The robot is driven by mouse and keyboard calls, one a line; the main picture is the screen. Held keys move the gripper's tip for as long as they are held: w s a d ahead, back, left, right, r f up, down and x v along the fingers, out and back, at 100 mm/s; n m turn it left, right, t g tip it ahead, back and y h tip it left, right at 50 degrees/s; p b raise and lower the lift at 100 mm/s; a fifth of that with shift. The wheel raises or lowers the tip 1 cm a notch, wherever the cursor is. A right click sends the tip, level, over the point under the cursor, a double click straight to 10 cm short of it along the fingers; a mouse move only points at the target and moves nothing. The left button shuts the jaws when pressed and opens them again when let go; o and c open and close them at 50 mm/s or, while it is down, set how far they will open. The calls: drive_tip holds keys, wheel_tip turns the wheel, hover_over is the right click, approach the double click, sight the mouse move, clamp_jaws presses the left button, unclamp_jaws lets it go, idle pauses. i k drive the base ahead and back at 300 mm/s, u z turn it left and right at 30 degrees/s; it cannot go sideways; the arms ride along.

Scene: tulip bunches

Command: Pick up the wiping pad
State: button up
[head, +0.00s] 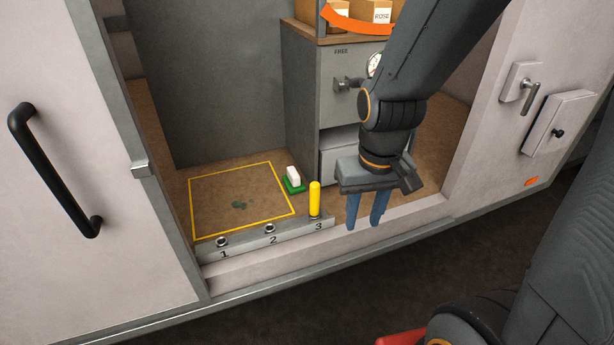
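The wiping pad (293,179) is a small block with a white upper part and a green base. It rests on the brown floor inside the compartment, just outside the right edge of a yellow outlined square (207,178). My gripper (364,222) points down to the right of the pad, above the front sill. Its two blue-grey fingers show a narrow gap with nothing visible between them. It is apart from the pad.
A yellow peg (314,198) stands upright at position 3 of a grey numbered strip (248,243), close in front of the pad. A grey cabinet (301,100) stands behind. A door with a black handle (55,170) is at the left. The outlined square is otherwise clear.

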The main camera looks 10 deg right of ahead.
sight(294, 184)
drive_tip(key=z, duration=0.15)
drive_tip(key=i, duration=1.15)
drive_tip(key=u, duration=0.55)
